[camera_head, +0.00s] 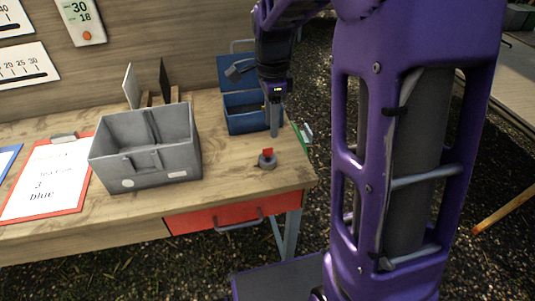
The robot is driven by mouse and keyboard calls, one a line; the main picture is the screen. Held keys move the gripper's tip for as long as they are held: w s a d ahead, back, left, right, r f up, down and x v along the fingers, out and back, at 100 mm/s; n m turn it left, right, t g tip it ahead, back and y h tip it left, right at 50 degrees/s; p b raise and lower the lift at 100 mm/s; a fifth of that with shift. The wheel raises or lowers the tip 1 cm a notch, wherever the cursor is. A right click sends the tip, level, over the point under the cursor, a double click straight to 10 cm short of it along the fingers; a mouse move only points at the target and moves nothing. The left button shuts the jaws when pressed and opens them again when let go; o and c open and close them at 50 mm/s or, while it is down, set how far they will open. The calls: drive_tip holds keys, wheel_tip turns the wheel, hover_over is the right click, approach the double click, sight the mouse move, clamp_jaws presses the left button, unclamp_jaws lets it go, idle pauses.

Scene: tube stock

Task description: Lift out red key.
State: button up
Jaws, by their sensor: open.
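The red key (267,152) is a small flat red piece standing up from a round grey holder (267,163) near the right end of the wooden workbench (235,184). How deep it sits in the holder is hidden. My gripper (274,134) points down just above and slightly behind the key, apart from it as far as I can tell. Its jaws are open, and nothing shows between them.
A grey divided bin (146,170) stands left of the key. A blue open box (240,124) stands behind, close to my gripper. A red clipboard (50,178) lies at left. A red drawer (228,214) is under the front edge. Bare wood surrounds the holder.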

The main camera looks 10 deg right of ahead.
sight(268, 148)
wheel_tip(268, 148, down, 4)
drive_tip(key=shift+r, duration=0.25)
drive_tip(key=shift+w+a+f+b, duration=0.1)
drive_tip(key=shift+a+f+b, duration=0.1)
drive_tip(key=shift+f, duration=0.7)
drive_tip(key=shift+a+f+b, duration=0.1)
drive_tip(key=shift+f+b, duration=0.1)
drive_tip(key=shift+f, duration=0.7)
drive_tip(key=shift+w+a+f+b, duration=0.1)
drive_tip(key=shift+a+f+b, duration=0.1)
drive_tip(key=shift+f, duration=0.7)
drive_tip(key=shift+c, duration=0.3)
clamp_jaws()
